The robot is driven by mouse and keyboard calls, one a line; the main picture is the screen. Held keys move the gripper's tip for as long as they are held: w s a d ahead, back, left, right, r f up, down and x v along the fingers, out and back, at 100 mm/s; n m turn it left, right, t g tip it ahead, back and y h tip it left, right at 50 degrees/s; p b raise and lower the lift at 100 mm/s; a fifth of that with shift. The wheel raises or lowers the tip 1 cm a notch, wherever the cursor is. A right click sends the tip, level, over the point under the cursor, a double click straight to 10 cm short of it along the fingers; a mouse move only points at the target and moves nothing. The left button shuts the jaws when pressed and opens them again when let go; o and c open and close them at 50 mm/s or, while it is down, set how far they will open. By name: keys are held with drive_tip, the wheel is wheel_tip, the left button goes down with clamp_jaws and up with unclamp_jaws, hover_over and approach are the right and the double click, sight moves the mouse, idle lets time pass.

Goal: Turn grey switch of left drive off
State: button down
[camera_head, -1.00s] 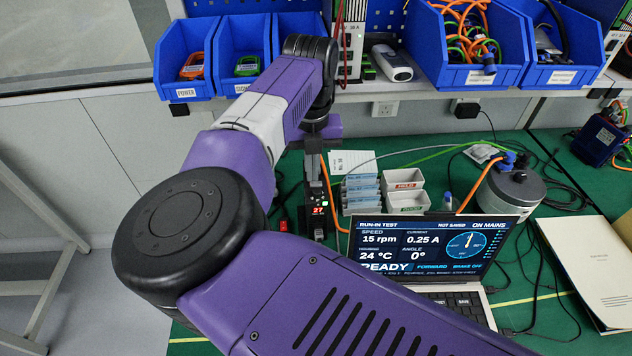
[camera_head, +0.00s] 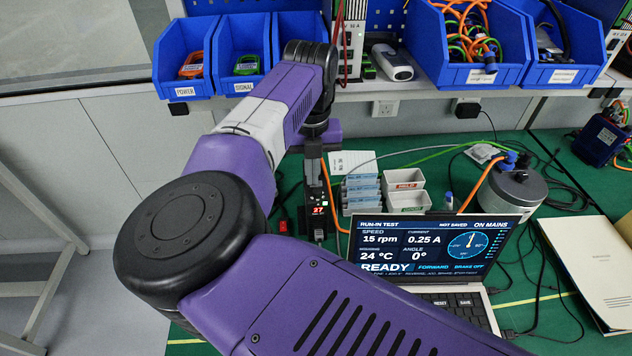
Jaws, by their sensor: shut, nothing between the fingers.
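My gripper (camera_head: 313,172) points down below the purple wrist at the centre of the view. Its fingers look closed together, with nothing visible between them. A narrow black device with a red number display (camera_head: 318,210) stands on the green bench just below the fingers in the picture; it may be the left drive. The gripper overlaps its upper part, and I cannot tell whether they touch. I cannot make out a grey switch on it; it is hidden or too small.
A laptop (camera_head: 430,240) showing a run-in test stands to the right, with small white boxes (camera_head: 405,190) behind it. A red object (camera_head: 283,226) lies left of the device. Blue bins (camera_head: 470,65) line the shelf behind. An orange cable (camera_head: 334,198) runs beside the device.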

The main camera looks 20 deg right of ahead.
drive_tip(key=shift+f, duration=0.15)
drive_tip(key=shift+r+p, duration=2.1)
drive_tip(key=shift+r, duration=1.45)
